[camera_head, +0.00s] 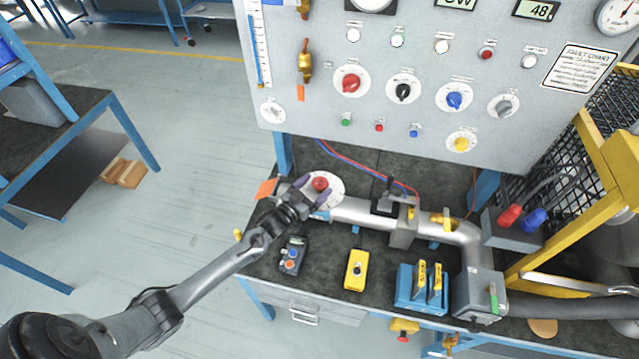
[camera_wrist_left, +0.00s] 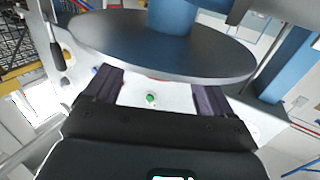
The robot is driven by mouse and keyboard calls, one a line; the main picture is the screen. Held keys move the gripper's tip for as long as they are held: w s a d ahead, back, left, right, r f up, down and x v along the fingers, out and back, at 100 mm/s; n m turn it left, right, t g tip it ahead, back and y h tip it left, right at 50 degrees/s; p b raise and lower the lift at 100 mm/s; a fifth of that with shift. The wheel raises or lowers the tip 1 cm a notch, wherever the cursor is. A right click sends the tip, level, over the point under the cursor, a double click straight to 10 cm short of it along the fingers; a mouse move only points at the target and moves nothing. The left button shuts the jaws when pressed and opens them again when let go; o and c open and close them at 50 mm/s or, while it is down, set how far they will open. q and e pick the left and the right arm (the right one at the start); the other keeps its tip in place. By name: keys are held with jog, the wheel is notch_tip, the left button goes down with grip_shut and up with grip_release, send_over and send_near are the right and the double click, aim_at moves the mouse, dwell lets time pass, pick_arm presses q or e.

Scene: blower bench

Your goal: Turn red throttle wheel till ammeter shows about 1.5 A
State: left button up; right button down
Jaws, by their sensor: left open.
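The red wheel (camera_head: 320,184) sits on a round white dial plate (camera_head: 336,187) at the bench's back left. My left gripper (camera_head: 314,191) is open, its purple fingertips on either side of the wheel's near side. I cannot tell whether they touch it. In the left wrist view, the open fingers (camera_wrist_left: 153,92) show below a large grey disc (camera_wrist_left: 160,50) on a blue post; a sliver of red (camera_wrist_left: 158,78) shows at its edge. A round gauge (camera_head: 616,14) is at the panel's top right; I cannot read it or tell whether it is the ammeter. My right gripper is out of view.
The grey panel (camera_head: 420,135) with several knobs and lamps rises behind the wheel. A metal pipe (camera_head: 360,212) runs right from beside it. A dark control box (camera_head: 292,255), yellow box (camera_head: 356,270) and blue holder (camera_head: 421,290) stand in front. A yellow cage is at the right.

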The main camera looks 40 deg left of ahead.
pick_arm(q)
jog(key=shift+w, duration=1.25)
jog(key=c, duration=1)
jog(key=shift+o, duration=0.2)
jog(key=m+h+b, duration=0.1)
jog(key=h, duration=0.1)
jog(key=m+h+b, duration=0.1)
jog(key=b, duration=0.1)
jog(key=m+h+b, duration=0.1)
jog(key=h, duration=0.1)
jog(key=shift+a+f+m+g+h, duration=0.15)
jog(key=shift+f+m+g+h, duration=0.15)
jog(key=shift+m+g, duration=0.1)
jog(key=shift+r+m+g+h+b, duration=0.15)
jog(key=shift+m+g+h+b, duration=0.2)
jog(key=shift+h+b, duration=0.35)
jog(key=shift+r, duration=0.1)
jog(key=o, duration=1)
jog(key=shift+c, duration=0.2)
